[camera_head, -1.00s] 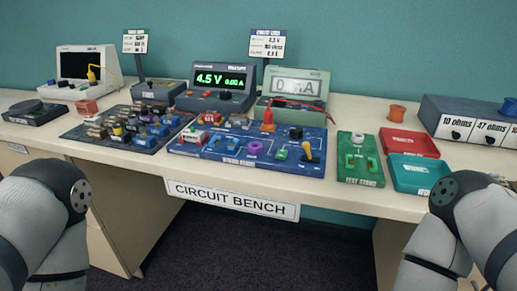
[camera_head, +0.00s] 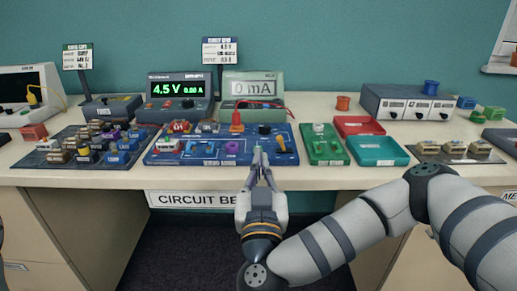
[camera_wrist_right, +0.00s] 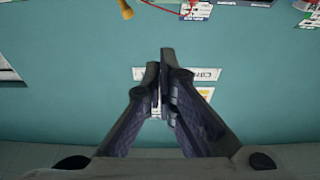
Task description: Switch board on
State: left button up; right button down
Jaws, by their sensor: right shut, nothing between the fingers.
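The blue circuit board (camera_head: 287,159) lies on the bench with several coloured parts on it. An orange lever (camera_head: 281,144) stands tilted near its right end; an orange-yellow knob (camera_wrist_right: 125,10), apparently this lever, shows at the top of the right wrist view. My right gripper (camera_head: 260,155) is shut and empty over the board's front edge, just left of the lever and apart from it in the picture. It hides a bit of the board. Its closed fingertips (camera_wrist_right: 165,55) also show in the wrist view. My left gripper is out of view.
Behind the board, a power supply (camera_head: 180,79) reads 4.5 V, 0.00 A and a meter (camera_head: 253,77) reads 0 mA. A parts mat (camera_head: 50,145) lies left; a green test stand (camera_head: 322,158), red tray (camera_head: 358,119) and teal tray (camera_head: 378,162) sit right.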

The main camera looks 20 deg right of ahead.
jog(key=w+b, duration=0.1)
jog(key=w, duration=0.1)
jog(key=w+d+b, duration=0.1)
jog(key=w, duration=0.2)
jog(key=shift+w+d+f+b, duration=0.1)
jog(key=shift+d+f+b, duration=0.1)
jog(key=shift+b, duration=0.1)
jog(key=w+r, duration=0.1)
jog(key=w+d+r, duration=0.1)
jog(key=w, duration=0.1)
jog(key=shift+w, duration=0.15)
jog(key=f, duration=0.2)
jog(key=shift+w+f, duration=0.3)
jog(key=shift+f, duration=0.1)
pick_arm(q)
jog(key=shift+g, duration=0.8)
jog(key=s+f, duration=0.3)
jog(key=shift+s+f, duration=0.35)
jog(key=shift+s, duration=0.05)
pick_arm(e)
jog(key=shift+s+f, duration=0.1)
jog(key=shift+f, duration=0.25)
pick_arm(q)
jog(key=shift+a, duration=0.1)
